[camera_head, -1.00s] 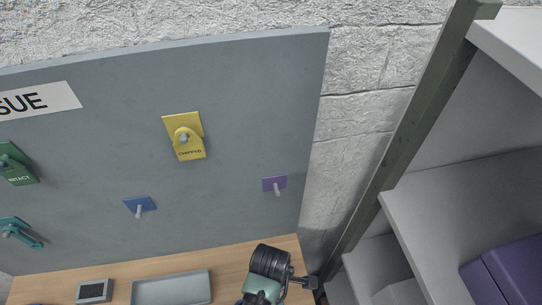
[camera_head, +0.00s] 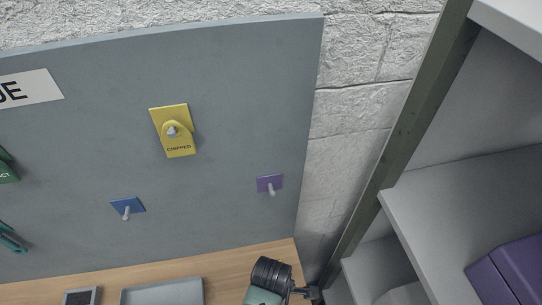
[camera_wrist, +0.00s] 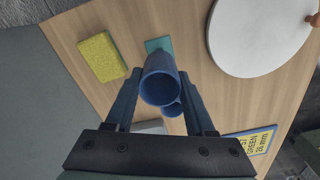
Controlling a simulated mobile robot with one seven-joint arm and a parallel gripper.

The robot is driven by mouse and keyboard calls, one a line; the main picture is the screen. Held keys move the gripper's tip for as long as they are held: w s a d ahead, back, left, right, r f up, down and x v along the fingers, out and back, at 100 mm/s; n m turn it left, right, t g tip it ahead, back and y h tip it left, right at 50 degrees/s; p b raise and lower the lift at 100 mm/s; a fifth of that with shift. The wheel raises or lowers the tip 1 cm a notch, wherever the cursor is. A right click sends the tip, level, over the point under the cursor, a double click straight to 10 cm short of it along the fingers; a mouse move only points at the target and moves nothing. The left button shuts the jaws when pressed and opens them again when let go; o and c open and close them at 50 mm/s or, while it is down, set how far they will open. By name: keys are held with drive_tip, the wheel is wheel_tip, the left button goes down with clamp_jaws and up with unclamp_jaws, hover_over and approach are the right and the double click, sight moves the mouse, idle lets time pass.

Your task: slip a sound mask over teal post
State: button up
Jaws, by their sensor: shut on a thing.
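In the wrist view a hollow blue cylinder (camera_wrist: 159,86), open end toward the camera, sits between the fingers of my gripper (camera_wrist: 155,84), which is shut on it. I cannot tell whether it is a mask. A smaller blue round part (camera_wrist: 173,108) shows just behind it. A flat teal square (camera_wrist: 158,44) lies beyond the cylinder and is partly covered by it. In the head view a teal piece (camera_head: 12,240) is on the grey board at the left edge, cut off by the frame. My gripper's fingers are not visible in the head view.
A grey tray (camera_head: 163,291) is below. The wrist view shows a yellow block (camera_wrist: 101,57), a white disc (camera_wrist: 258,35) and a yellow sign (camera_wrist: 252,143).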

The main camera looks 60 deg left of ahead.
drive_tip(key=shift+f+b, duration=2.5)
drive_tip(key=shift+b, duration=0.15)
drive_tip(key=shift+f, duration=0.45)
drive_tip(key=o, duration=1.4)
wheel_tip(320, 180, up, 13)
drive_tip(key=shift+b, duration=0.3)
